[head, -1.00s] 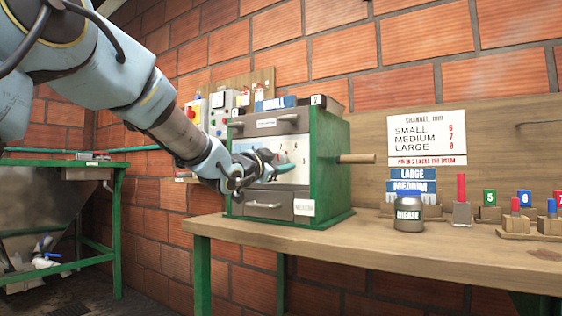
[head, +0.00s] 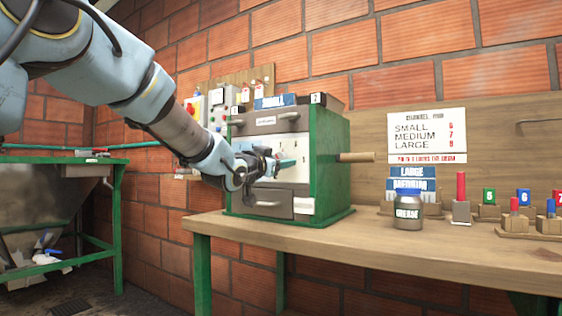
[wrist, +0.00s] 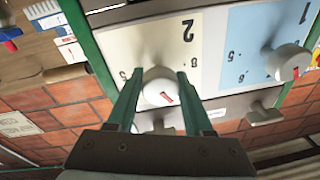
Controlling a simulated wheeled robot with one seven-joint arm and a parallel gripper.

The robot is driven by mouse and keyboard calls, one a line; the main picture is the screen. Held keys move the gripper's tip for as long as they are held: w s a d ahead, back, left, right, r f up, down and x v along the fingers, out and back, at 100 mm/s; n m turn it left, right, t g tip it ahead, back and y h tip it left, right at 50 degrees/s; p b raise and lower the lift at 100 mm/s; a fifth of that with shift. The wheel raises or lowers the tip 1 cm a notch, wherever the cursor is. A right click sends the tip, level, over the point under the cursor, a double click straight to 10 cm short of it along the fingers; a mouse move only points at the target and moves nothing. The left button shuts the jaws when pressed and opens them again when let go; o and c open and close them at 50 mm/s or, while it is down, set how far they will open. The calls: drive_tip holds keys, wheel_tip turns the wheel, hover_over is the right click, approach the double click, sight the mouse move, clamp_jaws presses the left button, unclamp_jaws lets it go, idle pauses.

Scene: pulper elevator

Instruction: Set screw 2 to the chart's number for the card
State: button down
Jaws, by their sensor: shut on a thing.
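My gripper (head: 268,167) is at the front panel of the green-sided machine (head: 332,165). In the wrist view its two green fingers (wrist: 160,78) stand on either side of the pale round knob of screw 2 (wrist: 159,92) and are shut on it. The knob has a red mark toward the lower right of the picture. Its cream plate (wrist: 188,62) shows a large 2 and small numbers, upside down. A blue SMALL card (head: 274,102) stands on the machine. The wall chart (head: 427,136) lists SMALL, MEDIUM and LARGE with red numbers, too blurred to read surely.
Screw 1's knob (wrist: 288,62) sits on the neighbouring blue plate. A wooden handle (head: 357,157) sticks out of the machine's right side. Blue LARGE and MEDIUM cards (head: 413,172), a grease jar (head: 408,212) and several numbered blocks stand on the bench (head: 400,248).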

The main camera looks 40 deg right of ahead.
drive_tip(key=shift+c, duration=1.5)
unclamp_jaws()
drive_tip(key=v, duration=1.1)
drive_tip(key=shift+d, duration=0.1)
